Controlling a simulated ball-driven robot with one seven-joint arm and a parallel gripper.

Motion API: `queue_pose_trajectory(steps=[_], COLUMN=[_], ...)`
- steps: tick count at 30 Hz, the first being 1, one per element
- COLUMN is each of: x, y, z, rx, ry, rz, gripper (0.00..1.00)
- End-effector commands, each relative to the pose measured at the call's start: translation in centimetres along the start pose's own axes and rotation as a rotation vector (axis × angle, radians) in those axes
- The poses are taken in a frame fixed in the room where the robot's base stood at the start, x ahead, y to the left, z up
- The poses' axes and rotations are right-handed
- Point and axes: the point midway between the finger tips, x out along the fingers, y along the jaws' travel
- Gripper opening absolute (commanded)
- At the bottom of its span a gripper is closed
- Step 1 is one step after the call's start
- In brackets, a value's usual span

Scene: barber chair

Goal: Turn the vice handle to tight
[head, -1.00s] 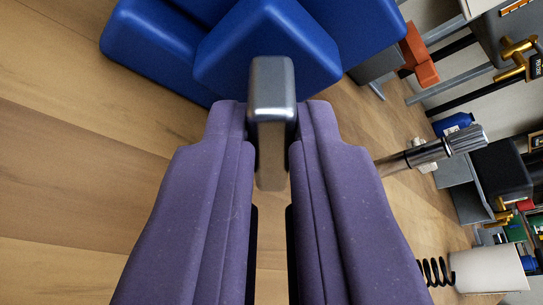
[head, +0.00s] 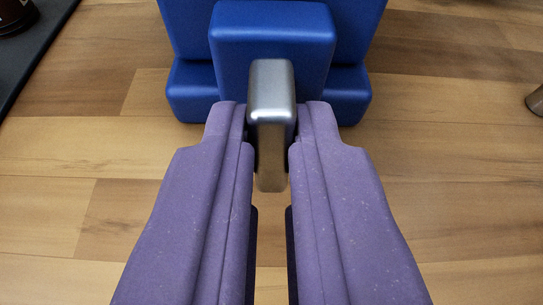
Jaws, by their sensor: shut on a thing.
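The blue vice (head: 272,45) stands at the top middle of the head view, with its body beyond my gripper. Its silver metal handle (head: 271,88) points toward me in front of the blue body. My gripper (head: 270,130), with two purple fingers, is shut on the handle, one finger on each side. The handle's lower end shows between the fingers. The vice's jaws are out of view.
The vice rests on a wood-plank surface (head: 100,200), which is clear on both sides of my fingers. A dark flat edge (head: 35,50) with a dark object on it lies at the top left. A brownish metal piece (head: 536,100) shows at the right edge.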

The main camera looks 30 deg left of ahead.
Motion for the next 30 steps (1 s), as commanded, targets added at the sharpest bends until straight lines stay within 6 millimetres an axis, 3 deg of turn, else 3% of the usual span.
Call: queue_pose_trajectory(steps=[19, 20, 22, 30], x=[0.00, 0.00, 0.01, -0.01], y=[-0.01, -0.01, 0.00, 0.02], z=[0.39, 0.40, 0.36, 0.18], rx=[0.045, 0.045, 0.044, 0.043], ry=[-0.007, -0.007, -0.007, -0.003], rz=[-0.018, -0.018, -0.018, -0.017], gripper=[0.00, 0.20, 0.36, 0.38])
